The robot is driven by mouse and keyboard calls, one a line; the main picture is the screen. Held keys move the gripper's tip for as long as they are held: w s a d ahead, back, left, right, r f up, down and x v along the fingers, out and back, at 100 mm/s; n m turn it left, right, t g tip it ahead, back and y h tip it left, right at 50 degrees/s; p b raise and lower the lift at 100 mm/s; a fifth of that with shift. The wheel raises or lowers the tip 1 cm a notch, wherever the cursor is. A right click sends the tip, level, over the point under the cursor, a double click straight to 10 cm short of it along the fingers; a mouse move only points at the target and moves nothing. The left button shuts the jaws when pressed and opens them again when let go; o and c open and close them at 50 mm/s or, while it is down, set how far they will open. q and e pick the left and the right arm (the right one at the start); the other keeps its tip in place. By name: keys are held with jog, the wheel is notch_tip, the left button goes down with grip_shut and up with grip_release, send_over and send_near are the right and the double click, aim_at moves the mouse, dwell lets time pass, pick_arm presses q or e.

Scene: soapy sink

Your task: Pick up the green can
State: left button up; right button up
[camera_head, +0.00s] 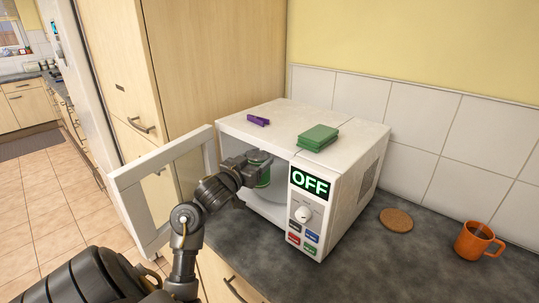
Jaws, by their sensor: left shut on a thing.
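The green can (263,179) stands roughly upright inside the open white microwave (347,210), just within its mouth. My left gripper (258,165) reaches in from the left and is shut on the can. The gripper's fingers hide part of the can's upper side. I cannot tell whether the can's base touches the microwave floor. My right gripper is not in view.
The microwave door (140,190) hangs open to the left, beside my left arm. A green box (318,137) and a small purple item (258,121) lie on top. A cork coaster (396,219) and an orange mug (474,241) sit on the dark counter (400,270).

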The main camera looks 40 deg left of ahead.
pick_arm(q)
jog(key=a+v, duration=0.1)
jog(key=v, duration=0.5)
jog(key=shift+s, duration=0.35)
jog(key=shift+a+r, duration=0.1)
